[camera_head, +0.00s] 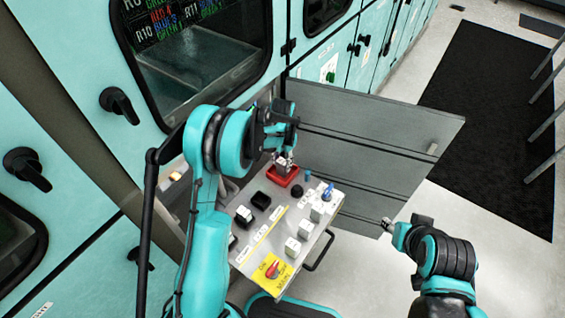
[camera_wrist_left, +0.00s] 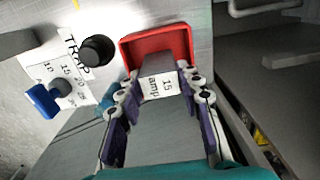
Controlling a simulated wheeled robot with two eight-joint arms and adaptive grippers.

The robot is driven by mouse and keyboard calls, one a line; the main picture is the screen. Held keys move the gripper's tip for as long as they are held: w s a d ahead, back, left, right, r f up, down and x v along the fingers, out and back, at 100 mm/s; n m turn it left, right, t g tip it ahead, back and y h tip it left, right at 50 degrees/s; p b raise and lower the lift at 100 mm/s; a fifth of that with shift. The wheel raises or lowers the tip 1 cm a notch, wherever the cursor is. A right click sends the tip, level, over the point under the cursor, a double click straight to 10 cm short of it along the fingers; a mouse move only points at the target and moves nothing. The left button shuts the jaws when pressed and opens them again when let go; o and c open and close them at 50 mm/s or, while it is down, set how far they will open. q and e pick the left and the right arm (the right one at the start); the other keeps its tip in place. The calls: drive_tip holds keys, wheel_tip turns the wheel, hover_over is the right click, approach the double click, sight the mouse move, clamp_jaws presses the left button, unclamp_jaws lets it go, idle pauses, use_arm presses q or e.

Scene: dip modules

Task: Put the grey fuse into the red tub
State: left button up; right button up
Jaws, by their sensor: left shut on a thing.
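The grey fuse (camera_wrist_left: 162,86), with a white "15 amp" label, is between the fingers of my left gripper (camera_wrist_left: 160,97) in the left wrist view. The gripper is shut on it. The red tub (camera_wrist_left: 142,46) is just beyond the fuse, and the fuse's far end overlaps the tub's opening. Whether it touches the tub floor cannot be told. In the head view the left gripper (camera_head: 284,160) is over the red tub (camera_head: 284,178) at the panel's far end. My right gripper (camera_head: 388,224) is off to the right, away from the panel; its fingers are too small to read.
An open grey door (camera_head: 365,130) stands behind.

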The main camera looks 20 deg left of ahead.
sight(282, 161)
use_arm(q)
drive_tip(key=shift+f, duration=0.1)
drive_tip(key=o, duration=1.2)
drive_tip(key=s+r+t+p, duration=0.1)
drive_tip(key=s+r+p, duration=0.1)
drive_tip(key=r, duration=0.7)
drive_tip(key=s+r+p, duration=0.2)
drive_tip(key=r, duration=0.7)
drive_tip(key=s+r+n+t, duration=0.1)
drive_tip(key=s+r+t, duration=0.1)
drive_tip(key=s, duration=0.5)
drive_tip(key=s+r+n+t, duration=0.1)
drive_tip(key=s+r+t, duration=0.1)
drive_tip(key=s, duration=0.5)
drive_tip(key=s+r+n+t, duration=0.2)
drive_tip(key=s, duration=0.5)
drive_tip(key=shift+s+a, duration=0.1)
drive_tip(key=shift+s, duration=0.3)
